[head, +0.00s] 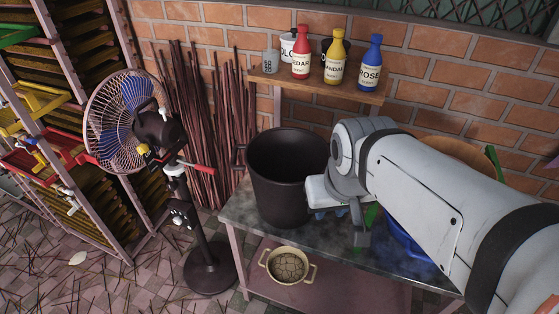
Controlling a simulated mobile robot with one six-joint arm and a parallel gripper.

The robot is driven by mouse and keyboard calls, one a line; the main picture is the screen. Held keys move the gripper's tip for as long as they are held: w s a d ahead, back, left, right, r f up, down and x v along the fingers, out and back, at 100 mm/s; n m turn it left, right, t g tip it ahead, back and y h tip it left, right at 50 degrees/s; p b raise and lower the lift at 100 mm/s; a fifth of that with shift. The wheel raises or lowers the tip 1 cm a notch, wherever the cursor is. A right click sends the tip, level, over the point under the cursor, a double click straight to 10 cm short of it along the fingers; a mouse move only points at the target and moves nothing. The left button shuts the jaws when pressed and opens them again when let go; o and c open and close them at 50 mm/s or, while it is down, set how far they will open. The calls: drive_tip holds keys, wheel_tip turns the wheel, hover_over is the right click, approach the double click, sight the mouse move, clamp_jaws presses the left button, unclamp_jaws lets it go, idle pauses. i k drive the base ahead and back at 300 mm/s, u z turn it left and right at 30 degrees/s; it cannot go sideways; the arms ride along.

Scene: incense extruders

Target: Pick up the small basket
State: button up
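A small round cream pot or basket with two side handles (312,272) sits on the low shelf under the table, with a cracked brown mass inside. It is the only small basket-like thing I can make out. My arm reaches in from the right over the metal table.
A tall black bucket (285,180) stands on the table (250,213). A blue container (408,245) and a tan round rim (450,150) are partly behind my arm. Bottles stand on a wooden shelf (330,88). A fan (130,120) and racks are left; sticks litter the floor.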

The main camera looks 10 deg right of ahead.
sight(288, 266)
drive_tip(key=u, duration=0.35)
drive_tip(key=k, duration=0.9)
drive_tip(key=z, duration=0.65)
